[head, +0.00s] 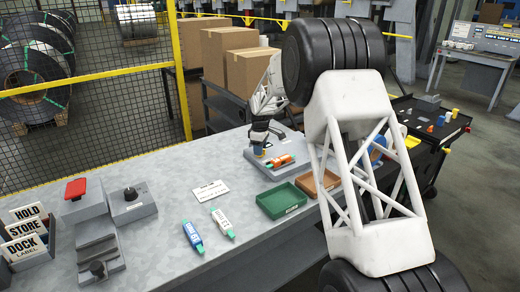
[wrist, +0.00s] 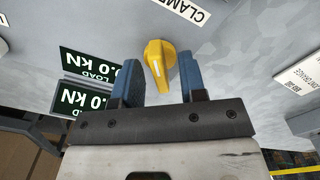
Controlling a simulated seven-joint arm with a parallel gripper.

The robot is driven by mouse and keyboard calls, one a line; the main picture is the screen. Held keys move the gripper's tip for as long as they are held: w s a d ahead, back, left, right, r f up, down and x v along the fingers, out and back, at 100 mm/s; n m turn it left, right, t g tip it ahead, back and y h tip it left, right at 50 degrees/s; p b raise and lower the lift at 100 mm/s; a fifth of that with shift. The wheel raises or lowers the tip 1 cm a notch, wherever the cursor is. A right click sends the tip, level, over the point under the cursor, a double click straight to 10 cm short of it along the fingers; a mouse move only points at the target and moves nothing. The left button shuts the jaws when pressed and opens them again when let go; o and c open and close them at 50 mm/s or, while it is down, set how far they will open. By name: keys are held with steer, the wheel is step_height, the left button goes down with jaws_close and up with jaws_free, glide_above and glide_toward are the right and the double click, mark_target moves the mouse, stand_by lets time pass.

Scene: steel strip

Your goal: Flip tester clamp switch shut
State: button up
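The clamp switch is a yellow knob (wrist: 158,65) with a pointer handle on a grey surface, beside a white label reading "CLAMP" (wrist: 182,10). In the wrist view the blue fingers of my gripper (wrist: 160,75) are apart, one on each side of the knob's handle, with a gap on both sides. I cannot tell how far the fingertips are above the surface. Two dark green displays (wrist: 88,66) beside it show a load of 0.0 kN. In the head view my gripper (head: 258,150) points down at the bench's far side; it hides most of the switch.
An orange and green piece (head: 280,161) lies on a grey base just right of my gripper. A green tray (head: 268,214) and a brown tray (head: 330,190) sit in front. Two marker-like tubes (head: 193,237) lie nearer. A red-topped grey block (head: 76,190) stands left.

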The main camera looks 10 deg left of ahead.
jaws_close()
stand_by(0.3)
steer(key=shift+m, duration=1.8)
jaws_free()
